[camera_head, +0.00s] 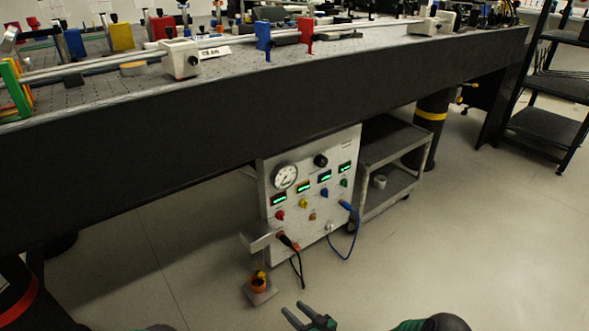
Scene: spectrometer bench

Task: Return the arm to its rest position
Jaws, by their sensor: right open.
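My right gripper (296,314) shows at the bottom middle of the head view. My left gripper is not clearly in view; only a small dark green piece shows at the bottom edge, left of the middle.
The optical bench (250,120) spans the view, with optics on top. A grey cart (392,150) stands right of the panel. An orange-topped item (259,284) sits on a small plate in front. Black and blue cables hang from the panel. Open floor lies right; a black shelf (545,124) stands far right.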

